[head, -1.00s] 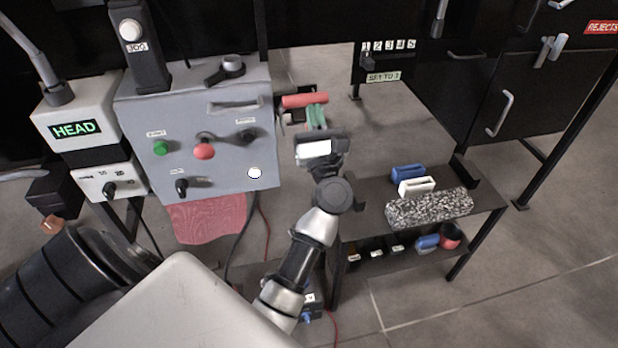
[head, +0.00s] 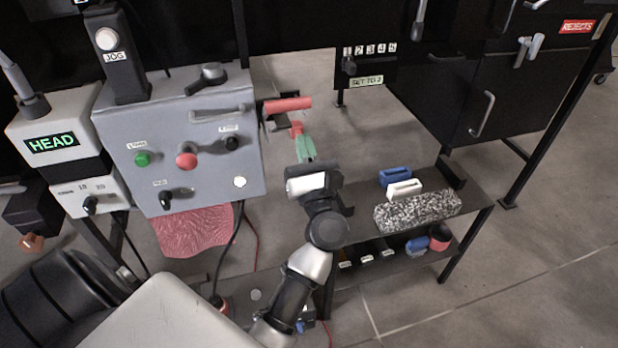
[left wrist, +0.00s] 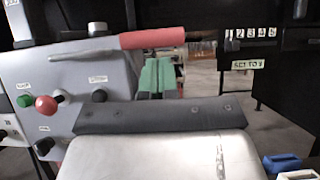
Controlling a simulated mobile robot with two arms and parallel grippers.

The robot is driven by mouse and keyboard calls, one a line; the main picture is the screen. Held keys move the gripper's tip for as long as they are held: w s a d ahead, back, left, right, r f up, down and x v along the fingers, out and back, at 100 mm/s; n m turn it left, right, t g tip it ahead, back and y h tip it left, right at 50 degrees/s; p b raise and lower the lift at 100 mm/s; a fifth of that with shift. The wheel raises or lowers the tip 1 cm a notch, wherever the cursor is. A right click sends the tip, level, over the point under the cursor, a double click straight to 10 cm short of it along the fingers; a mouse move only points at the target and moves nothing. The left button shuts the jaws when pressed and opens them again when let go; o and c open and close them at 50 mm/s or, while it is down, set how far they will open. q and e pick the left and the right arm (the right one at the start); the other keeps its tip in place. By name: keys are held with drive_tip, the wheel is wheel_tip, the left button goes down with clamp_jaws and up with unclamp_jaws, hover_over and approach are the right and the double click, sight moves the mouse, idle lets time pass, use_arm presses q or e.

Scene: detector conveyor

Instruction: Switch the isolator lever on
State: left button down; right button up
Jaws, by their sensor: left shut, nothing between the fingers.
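The isolator lever (head: 288,104) has a red bar grip and sticks out to the right from the side of the grey control box (head: 205,195). The red bar lies nearly level. It also shows in the left wrist view (left wrist: 152,38), above the fingertips. My left gripper (head: 303,146) has green fingers, shut with nothing between them. It is below the bar and nearer to me, apparently apart from it. The fingers also show in the left wrist view (left wrist: 157,72). A small red part (head: 297,128) shows near the fingertips; I cannot tell what it belongs to. My right gripper is not in view.
The box front carries a green button (head: 142,159), a red button (head: 187,160) and dark knobs. A black shelf stand (head: 470,205) to the right holds a speckled block (head: 417,211) and blue and white pieces. Open floor shows behind the lever.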

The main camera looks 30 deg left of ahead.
use_arm(q)
drive_tip(key=b+v, duration=0.1)
drive_tip(key=v, duration=0.4)
drive_tip(key=shift+d+f, duration=0.1)
drive_tip(key=shift+f, duration=0.15)
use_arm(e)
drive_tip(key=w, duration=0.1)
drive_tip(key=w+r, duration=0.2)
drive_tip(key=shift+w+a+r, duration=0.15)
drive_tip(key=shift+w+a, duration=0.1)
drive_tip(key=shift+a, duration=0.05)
